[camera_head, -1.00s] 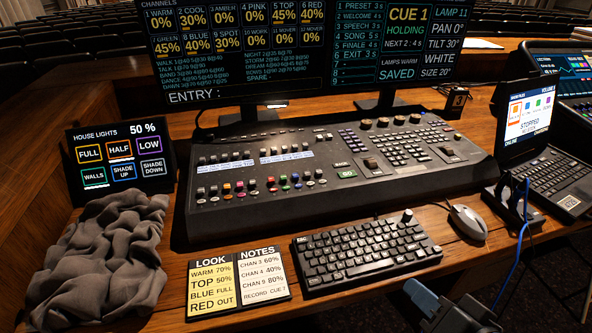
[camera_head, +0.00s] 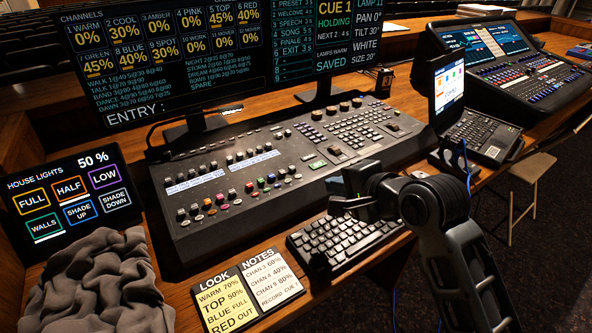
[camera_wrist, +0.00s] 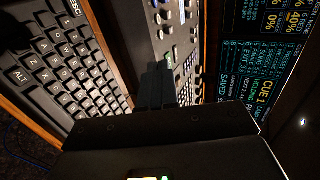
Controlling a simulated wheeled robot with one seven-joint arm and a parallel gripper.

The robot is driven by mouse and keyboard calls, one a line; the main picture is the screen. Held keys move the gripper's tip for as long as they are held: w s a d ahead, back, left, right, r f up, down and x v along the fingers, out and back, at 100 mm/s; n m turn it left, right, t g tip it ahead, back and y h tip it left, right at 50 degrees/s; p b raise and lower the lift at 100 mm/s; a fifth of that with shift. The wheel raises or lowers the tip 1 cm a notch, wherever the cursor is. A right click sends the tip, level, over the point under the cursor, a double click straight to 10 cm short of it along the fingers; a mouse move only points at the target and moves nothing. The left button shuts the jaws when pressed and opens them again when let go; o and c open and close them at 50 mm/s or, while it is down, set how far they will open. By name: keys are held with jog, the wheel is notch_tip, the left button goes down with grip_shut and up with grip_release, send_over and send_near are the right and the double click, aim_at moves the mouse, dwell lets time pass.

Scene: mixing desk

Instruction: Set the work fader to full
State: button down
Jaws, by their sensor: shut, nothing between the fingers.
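The dark mixing console (camera_head: 165,178) lies across the desk, with a row of coloured fader caps (camera_head: 246,190) along its front left half. The fader labels are too small to read, so I cannot tell which cap is the work fader. The big monitor (camera_head: 222,92) lists channel 10 WORK at 0%. My gripper (camera_head: 336,188) is at the front edge of the console, right of the coloured caps, above the keyboard. In the wrist view its fingers (camera_wrist: 157,88) are together and empty, in front of the console; they hide part of it.
A keyboard (camera_head: 335,240) lies in front of the console, partly behind my arm. Look and notes cards (camera_head: 247,290) and a grey cloth (camera_head: 95,290) are at the front left. A house lights panel (camera_head: 70,200) stands left.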

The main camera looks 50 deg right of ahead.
send_near(287, 166)
jog(key=shift+w+f+p, duration=0.4)
jog(key=shift+f+p, duration=0.1)
jog(key=shift+f, duration=0.35)
jog(key=shift+w+d, duration=0.2)
jog(key=shift+w, duration=0.35)
jog(key=shift+w, duration=0.1)
jog(key=w, duration=0.2)
jog(key=w+d, duration=0.1)
jog(key=w, duration=0.1)
jog(key=w+d, duration=0.1)
jog(key=w, duration=0.1)
jog(key=shift+w+p, duration=0.1)
jog(key=shift+p, duration=0.2)
